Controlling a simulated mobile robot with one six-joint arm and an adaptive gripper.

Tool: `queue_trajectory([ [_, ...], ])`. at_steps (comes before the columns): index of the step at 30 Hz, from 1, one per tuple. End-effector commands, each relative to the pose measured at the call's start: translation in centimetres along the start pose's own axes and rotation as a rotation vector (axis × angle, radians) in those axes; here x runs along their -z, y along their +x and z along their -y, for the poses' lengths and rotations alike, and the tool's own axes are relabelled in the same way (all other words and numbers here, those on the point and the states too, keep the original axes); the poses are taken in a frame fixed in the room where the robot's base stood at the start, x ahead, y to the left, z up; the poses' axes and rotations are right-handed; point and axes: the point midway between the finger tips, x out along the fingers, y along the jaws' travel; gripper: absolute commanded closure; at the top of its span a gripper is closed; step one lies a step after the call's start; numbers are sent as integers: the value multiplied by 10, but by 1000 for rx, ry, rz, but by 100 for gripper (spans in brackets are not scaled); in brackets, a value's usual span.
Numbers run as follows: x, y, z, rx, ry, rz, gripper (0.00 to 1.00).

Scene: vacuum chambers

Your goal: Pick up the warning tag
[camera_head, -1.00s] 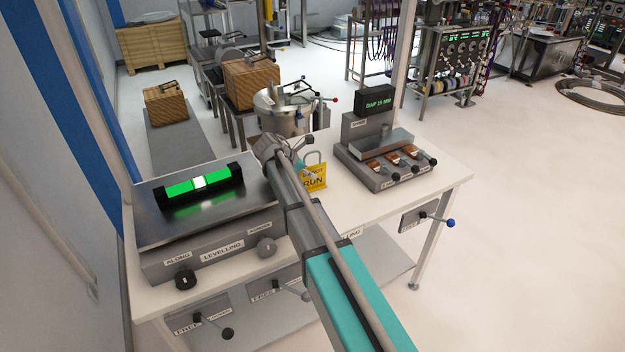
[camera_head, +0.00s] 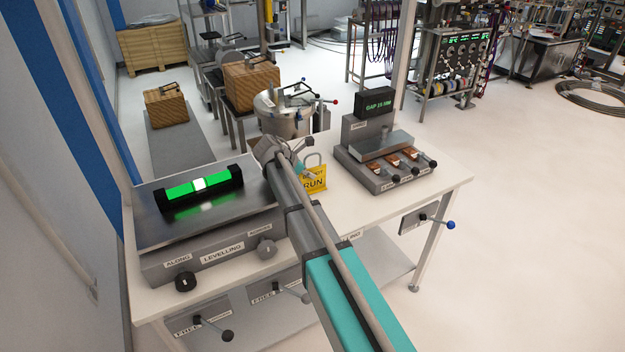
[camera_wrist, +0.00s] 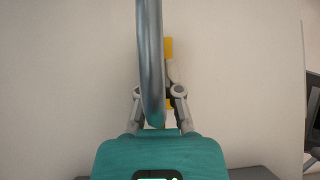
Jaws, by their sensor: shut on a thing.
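The warning tag (camera_head: 314,183) is a yellow plate with dark lettering, "RUN" being readable, and a grey shackle on top. It is upright at the middle of the white bench, just right of my wrist. My gripper (camera_head: 304,146) is beside its upper part, partly hidden by my arm. In the wrist view a strip of the yellow tag (camera_wrist: 168,47) shows at my gripper's fingertips (camera_wrist: 167,72). My gripper is shut on it, though a grey curved bar covers much of the grasp. I cannot tell whether the tag touches the bench.
The levelling unit (camera_head: 215,243), with a green-lit level (camera_head: 178,190) on top, stands to the left on the bench (camera_head: 345,222). The gap unit (camera_head: 372,178), with several levers, stands to the right. A metal vessel (camera_head: 284,122) is behind the bench.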

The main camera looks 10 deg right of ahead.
Motion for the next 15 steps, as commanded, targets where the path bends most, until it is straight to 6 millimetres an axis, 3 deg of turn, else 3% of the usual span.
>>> queue_trajectory([
  [15,-6,-6,0,0,0,0,100],
])
